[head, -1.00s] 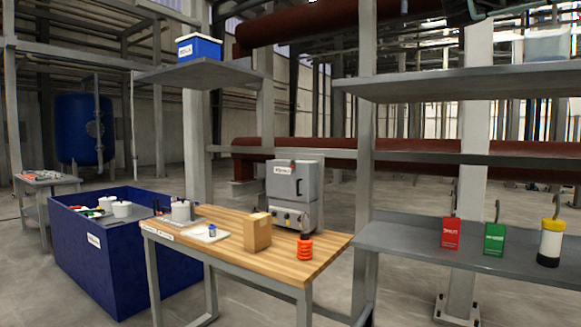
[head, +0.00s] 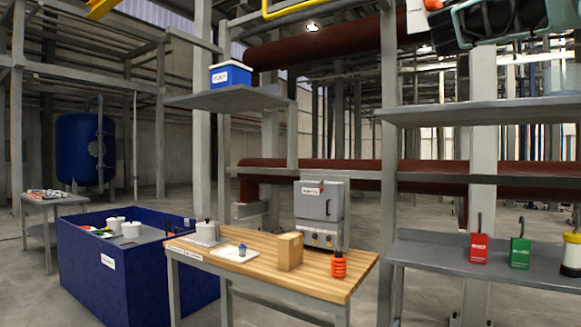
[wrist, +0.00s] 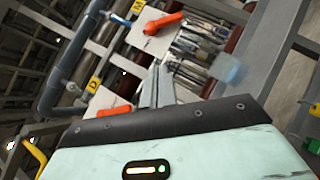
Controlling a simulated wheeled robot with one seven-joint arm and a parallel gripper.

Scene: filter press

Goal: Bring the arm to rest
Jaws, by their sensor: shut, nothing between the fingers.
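My gripper (wrist: 158,88) shows in the wrist view as two narrow grey fingers close together, beyond the dark-edged, pale green wrist body. The fingers are shut with nothing between them. They point up the picture, towards white panels with orange handles (wrist: 163,23), and seem apart from them. In the head view a dark part at the top right looks like my arm, but the fingertips cannot be made out there.
A grey shelf rack (head: 470,112) stands at the right, with red (head: 479,250) and green (head: 520,253) tagged items on its lower shelf. A wooden-topped bench (head: 330,283) and blue tub (head: 95,270) stand left of it. Open floor lies in front.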

